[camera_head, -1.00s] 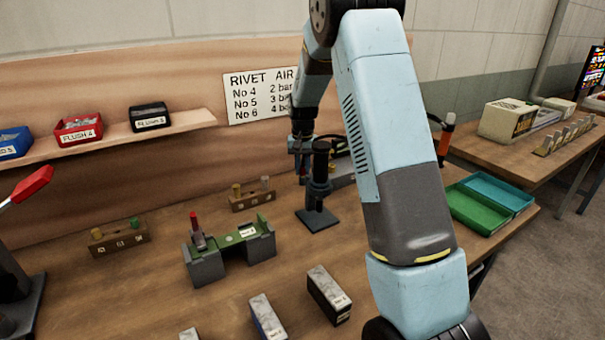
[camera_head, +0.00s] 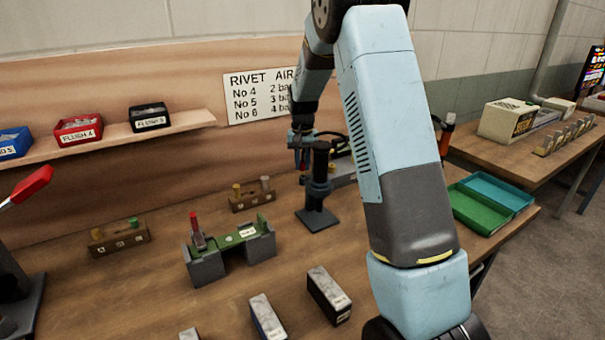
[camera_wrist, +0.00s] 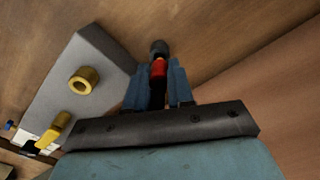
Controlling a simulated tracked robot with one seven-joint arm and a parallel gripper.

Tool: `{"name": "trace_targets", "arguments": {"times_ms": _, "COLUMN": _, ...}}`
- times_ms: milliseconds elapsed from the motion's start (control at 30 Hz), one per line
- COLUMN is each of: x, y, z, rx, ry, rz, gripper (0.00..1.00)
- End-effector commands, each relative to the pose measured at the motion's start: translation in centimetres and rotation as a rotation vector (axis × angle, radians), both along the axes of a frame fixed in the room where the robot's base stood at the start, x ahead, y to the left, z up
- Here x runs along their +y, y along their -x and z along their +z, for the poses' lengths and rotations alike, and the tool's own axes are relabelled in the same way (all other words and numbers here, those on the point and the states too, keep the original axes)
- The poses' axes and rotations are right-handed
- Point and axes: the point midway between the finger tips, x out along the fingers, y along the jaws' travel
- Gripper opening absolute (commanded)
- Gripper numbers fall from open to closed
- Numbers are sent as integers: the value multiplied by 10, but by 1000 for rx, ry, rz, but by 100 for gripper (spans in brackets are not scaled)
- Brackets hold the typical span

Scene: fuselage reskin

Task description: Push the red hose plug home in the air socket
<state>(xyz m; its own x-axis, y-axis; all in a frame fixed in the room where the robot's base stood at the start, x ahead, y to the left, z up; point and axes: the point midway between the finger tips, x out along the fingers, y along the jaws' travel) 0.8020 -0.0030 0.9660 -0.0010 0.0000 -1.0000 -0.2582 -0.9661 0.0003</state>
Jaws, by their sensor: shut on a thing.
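In the wrist view my gripper (camera_wrist: 157,78) has its two blue fingers closed on the red hose plug (camera_wrist: 158,68). A dark grey tip shows beyond the red part. A brass ring (camera_wrist: 83,80), which looks like the air socket, sits on a grey block (camera_wrist: 62,95) to the left of the plug. The plug is apart from the ring in this view. In the head view my gripper (camera_head: 301,157) is small, beside the black post stand at the back of the bench.
A yellow lever (camera_wrist: 55,130) stands on the grey block near the ring. In the head view the black post stand (camera_head: 319,190) is close to my gripper. A green-and-grey fixture (camera_head: 232,250) and small wooden racks (camera_head: 118,238) stand further left. My arm hides part of the bench.

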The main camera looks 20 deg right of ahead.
Motion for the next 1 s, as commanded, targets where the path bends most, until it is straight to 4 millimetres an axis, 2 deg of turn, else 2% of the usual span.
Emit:
{"name": "trace_targets", "arguments": {"times_ms": 500, "x": 0, "y": 0, "z": 28, "rx": -2, "ry": 1, "rz": 0, "gripper": 0}}
{"name": "trace_targets", "arguments": {"times_ms": 867, "x": -1, "y": 0, "z": 29, "rx": 0, "ry": 0, "rz": -1, "gripper": 0}}
{"name": "trace_targets", "arguments": {"times_ms": 1000, "x": -8, "y": 1, "z": 30, "rx": 0, "ry": 0, "rz": -5, "gripper": 0}}
